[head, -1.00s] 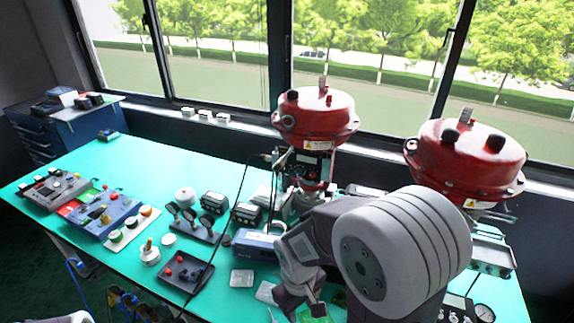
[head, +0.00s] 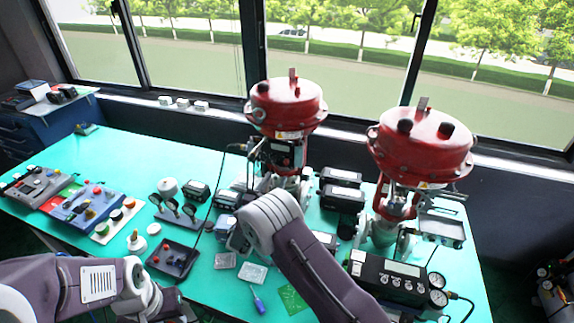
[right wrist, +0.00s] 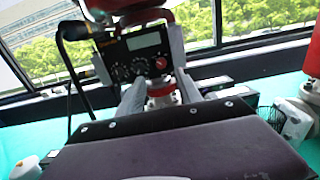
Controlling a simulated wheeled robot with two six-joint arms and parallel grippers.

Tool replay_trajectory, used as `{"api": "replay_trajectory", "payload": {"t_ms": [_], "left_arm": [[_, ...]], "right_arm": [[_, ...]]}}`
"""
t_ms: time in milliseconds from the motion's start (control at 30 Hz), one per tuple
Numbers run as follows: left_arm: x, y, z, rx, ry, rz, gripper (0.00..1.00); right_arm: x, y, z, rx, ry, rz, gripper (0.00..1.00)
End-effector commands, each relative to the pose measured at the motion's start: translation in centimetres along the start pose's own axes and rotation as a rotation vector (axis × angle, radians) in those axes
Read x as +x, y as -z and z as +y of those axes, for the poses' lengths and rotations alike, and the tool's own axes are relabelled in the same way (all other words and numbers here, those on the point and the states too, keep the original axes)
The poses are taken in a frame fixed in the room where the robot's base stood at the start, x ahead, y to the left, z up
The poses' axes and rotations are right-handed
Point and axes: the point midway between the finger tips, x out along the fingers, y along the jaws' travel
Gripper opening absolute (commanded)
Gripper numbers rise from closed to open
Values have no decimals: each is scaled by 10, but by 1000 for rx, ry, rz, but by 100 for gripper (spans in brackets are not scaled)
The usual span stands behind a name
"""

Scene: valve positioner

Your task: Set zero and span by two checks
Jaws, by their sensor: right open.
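The valve positioner (head: 284,153) is a dark box with a small display and knobs, mounted under the red actuator (head: 287,103) of the left valve. In the right wrist view the positioner (right wrist: 140,58) faces me, with its display and a row of knobs. My right gripper (right wrist: 141,72) is open, its two grey fingers on either side of the positioner's front in the picture. I cannot tell whether they touch it. In the head view my right arm's ringed joint hides most of that gripper. My left arm is at the lower left, and its gripper is out of frame.
A second red valve (head: 420,145) stands to the right. A black box with gauges (head: 398,278) is at the front right. A cable runs to the positioner. The green table (head: 120,150) is clear at the back left.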

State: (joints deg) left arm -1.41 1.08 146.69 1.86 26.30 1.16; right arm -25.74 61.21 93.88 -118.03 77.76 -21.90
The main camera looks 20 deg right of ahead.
Motion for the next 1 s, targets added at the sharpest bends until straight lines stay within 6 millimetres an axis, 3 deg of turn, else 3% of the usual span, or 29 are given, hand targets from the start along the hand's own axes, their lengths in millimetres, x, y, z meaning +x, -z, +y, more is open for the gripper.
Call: {"api": "replay_trajectory", "payload": {"t_ms": [200,400,733,767,900,1000], "left_arm": [[-15,2,0,0,0,0,36],[-21,2,0,0,0,0,36],[-22,2,0,0,0,0,36],[-22,2,0,0,0,0,36],[-22,2,0,0,0,0,36],[-22,2,0,0,0,0,36]], "right_arm": [[45,-3,-3,2,6,0,42],[77,-2,-2,2,4,1,42],[85,0,-2,1,3,1,42],[85,0,-2,1,3,1,39],[85,0,-2,1,3,1,0],[85,0,-2,1,3,1,0]]}}
